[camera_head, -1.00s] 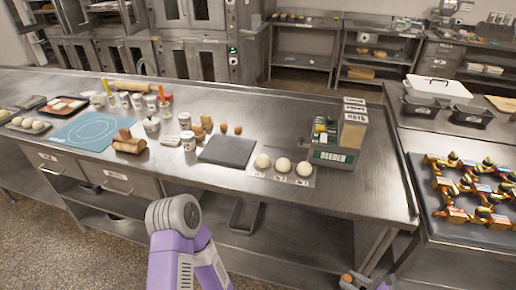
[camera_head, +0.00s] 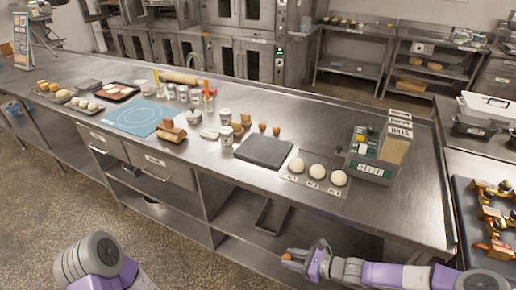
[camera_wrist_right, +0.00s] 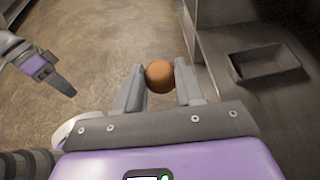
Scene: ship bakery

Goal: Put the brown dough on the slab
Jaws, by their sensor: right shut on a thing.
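The brown dough (camera_wrist_right: 160,77) is a small round ball between the two fingers of my right gripper (camera_wrist_right: 160,90). In the head view the right gripper (camera_head: 292,254) is at the bottom, in front of the counter and below its top, with the dough (camera_head: 287,257) at its tips. The slab (camera_head: 264,151) is a flat dark grey square on the counter, bare on top, farther back and up from the gripper. Part of my left gripper (camera_wrist_right: 58,82) shows in the right wrist view; its opening is unclear.
Several pale dough balls (camera_head: 318,171) lie on a sheet right of the slab, beside the seeder box (camera_head: 370,168). Two small brown balls (camera_head: 276,131) sit behind the slab. Jars and a blue mat (camera_head: 139,118) are to the left. The counter's front edge lies between gripper and slab.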

